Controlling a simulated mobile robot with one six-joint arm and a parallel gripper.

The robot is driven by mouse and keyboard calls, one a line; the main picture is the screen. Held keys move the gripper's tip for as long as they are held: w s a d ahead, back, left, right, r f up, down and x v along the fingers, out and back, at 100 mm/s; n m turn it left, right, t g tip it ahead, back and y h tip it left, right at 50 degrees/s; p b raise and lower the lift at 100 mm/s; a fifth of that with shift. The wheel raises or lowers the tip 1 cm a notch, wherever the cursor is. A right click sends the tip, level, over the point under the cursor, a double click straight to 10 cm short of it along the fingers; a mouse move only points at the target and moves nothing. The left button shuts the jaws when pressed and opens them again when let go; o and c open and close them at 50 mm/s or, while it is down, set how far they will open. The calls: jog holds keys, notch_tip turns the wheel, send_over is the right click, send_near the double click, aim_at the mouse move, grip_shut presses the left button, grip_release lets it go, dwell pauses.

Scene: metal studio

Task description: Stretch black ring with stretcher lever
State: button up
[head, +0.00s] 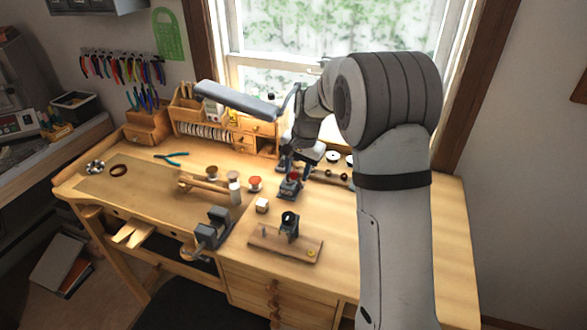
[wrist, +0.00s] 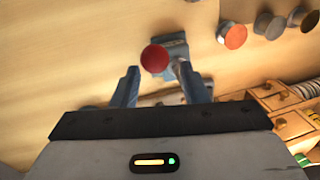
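My gripper (wrist: 157,70) is open in the wrist view, its two fingers apart. The round red knob (wrist: 155,58) of what looks like the stretcher lever shows between and just past the fingertips. I cannot tell whether they touch it. The blue-grey base (wrist: 176,48) lies beyond the knob. In the head view the blue-grey stretcher (head: 290,188) stands on the bench, right of the middle, with my gripper over its back part. The lever is mostly hidden. I cannot make out the black ring on the stretcher.
A wooden board with a dark upright tool (head: 290,228) stands in front of the stretcher. A small pale block (head: 262,205) and red-topped piece (head: 255,183) are to its left. A bench vise (head: 213,228) is at the front edge. Wooden drawers (wrist: 285,100) show in the wrist view.

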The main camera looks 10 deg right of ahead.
notch_tip(320, 180, up, 8)
jog(key=d+b, duration=0.1)
jog(key=shift+s+f, duration=0.15)
jog(key=shift+s, duration=0.3)
jog(key=shift+o, duration=0.3)
jog(key=f, duration=0.1)
jog(key=a+f, duration=0.1)
jog(key=f, duration=0.1)
jog(key=shift+s+a+f+m+g+h, duration=0.15)
jog(key=shift+s+f+m+g+h, duration=0.15)
jog(key=shift+s+f+m, duration=0.1)
jog(key=f, duration=0.2)
jog(key=f+p, duration=0.1)
jog(key=f, duration=0.4)
jog(key=shift+w+a+f, duration=0.25)
jog(key=shift+w+a, duration=0.05)
grip_shut()
